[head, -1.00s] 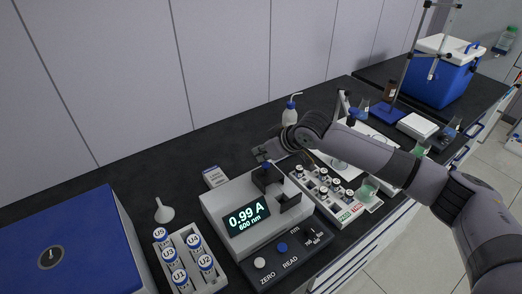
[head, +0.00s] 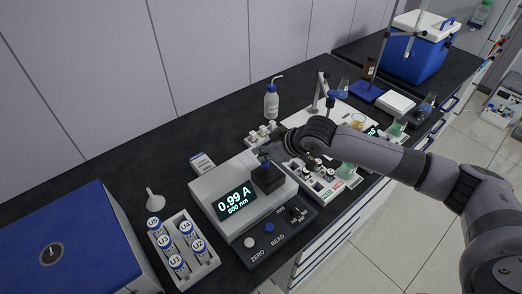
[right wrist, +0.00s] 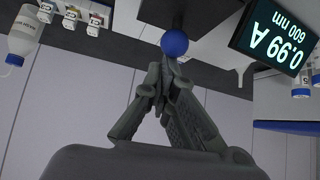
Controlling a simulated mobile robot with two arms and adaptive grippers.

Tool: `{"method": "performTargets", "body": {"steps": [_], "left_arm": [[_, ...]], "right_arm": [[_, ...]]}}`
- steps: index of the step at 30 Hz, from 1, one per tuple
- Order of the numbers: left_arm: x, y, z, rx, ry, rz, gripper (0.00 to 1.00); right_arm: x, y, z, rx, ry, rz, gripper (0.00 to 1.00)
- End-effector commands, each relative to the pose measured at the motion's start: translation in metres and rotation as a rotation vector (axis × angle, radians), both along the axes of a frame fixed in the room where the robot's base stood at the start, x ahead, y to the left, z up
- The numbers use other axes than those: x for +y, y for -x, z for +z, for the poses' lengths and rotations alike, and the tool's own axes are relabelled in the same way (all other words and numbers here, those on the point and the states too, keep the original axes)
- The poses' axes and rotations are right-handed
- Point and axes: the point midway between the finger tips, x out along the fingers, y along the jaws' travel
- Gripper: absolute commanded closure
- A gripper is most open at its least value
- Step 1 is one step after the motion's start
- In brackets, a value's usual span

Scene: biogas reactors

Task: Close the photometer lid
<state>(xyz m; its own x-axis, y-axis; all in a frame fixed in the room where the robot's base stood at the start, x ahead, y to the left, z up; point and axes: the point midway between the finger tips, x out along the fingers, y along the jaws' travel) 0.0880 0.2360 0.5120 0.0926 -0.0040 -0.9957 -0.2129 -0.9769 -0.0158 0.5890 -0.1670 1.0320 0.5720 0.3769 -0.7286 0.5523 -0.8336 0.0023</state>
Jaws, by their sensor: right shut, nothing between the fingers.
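The photometer (head: 222,207) is a white box on the dark bench, its screen reading 0.99 A, 600 nm. Its small black lid (head: 268,180) appears down over the sample well; a small gap cannot be ruled out. My right gripper (head: 266,156) is at the lid's far side, partly hidden by its own wrist. In the right wrist view, the gripper (right wrist: 160,72) has its fingers together and empty, with the tips at or just beside the lid's blue ball knob (right wrist: 174,42). Contact is unclear. My left gripper is out of view.
A vial rack (head: 207,258) and a funnel (head: 155,200) stand left of the photometer. A wash bottle (head: 271,103) stands behind it. A tray of small bottles (head: 322,188) lies close on the right, under my right arm. A blue-lidded box (head: 75,240) fills the left front.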

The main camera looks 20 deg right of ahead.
Motion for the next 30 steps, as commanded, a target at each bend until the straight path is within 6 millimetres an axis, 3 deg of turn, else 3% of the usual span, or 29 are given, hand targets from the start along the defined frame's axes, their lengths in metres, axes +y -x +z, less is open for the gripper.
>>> {"method": "performTargets", "body": {"steps": [1,5,21,30], "left_arm": [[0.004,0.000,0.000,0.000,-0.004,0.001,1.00],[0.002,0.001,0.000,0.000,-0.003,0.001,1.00],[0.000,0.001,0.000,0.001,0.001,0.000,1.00],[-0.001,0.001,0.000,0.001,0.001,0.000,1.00]], "right_arm": [[-0.001,0.005,-0.007,0.018,0.007,0.000,1.00],[-0.006,0.010,0.000,0.018,0.008,-0.001,1.00],[-0.041,0.063,0.078,0.003,0.005,-0.001,1.00],[-0.043,0.069,0.086,0.002,0.002,0.004,1.00]]}}
